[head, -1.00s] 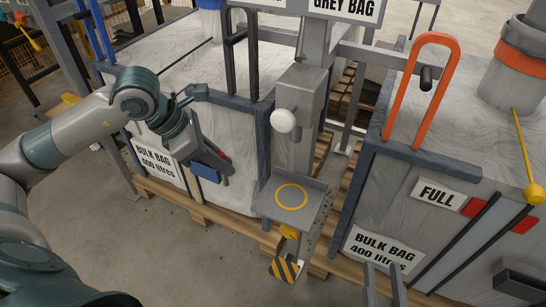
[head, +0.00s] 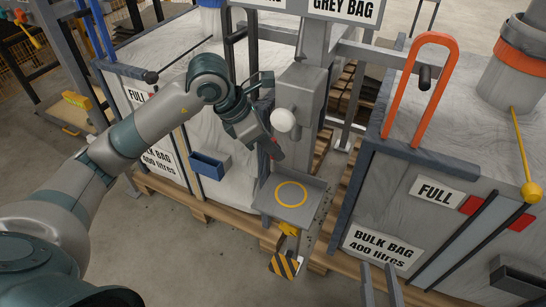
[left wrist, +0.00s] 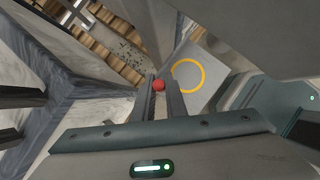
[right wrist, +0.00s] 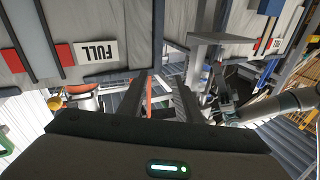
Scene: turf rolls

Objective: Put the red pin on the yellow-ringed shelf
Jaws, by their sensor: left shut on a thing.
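The yellow-ringed shelf (head: 291,195) is a small grey plate with a yellow circle on the post between the two bulk bags. It also shows in the left wrist view (left wrist: 188,76), and its ring looks empty. My left gripper (head: 272,150) is above the shelf's back left edge, pointing down. It is shut on the red pin (left wrist: 159,85), whose round red end shows between the fingertips just left of the ring in the left wrist view. The rest of the pin is hidden. My right gripper (head: 381,286) is low at the front, open and empty, with its fingers apart.
A white knob (head: 282,120) on a grey box stands close beside my left gripper. A blue tray (head: 210,165) hangs on the left bag's front. A striped black-and-yellow plate (head: 285,266) is below the shelf. An orange hoop handle (head: 422,90) rises at right.

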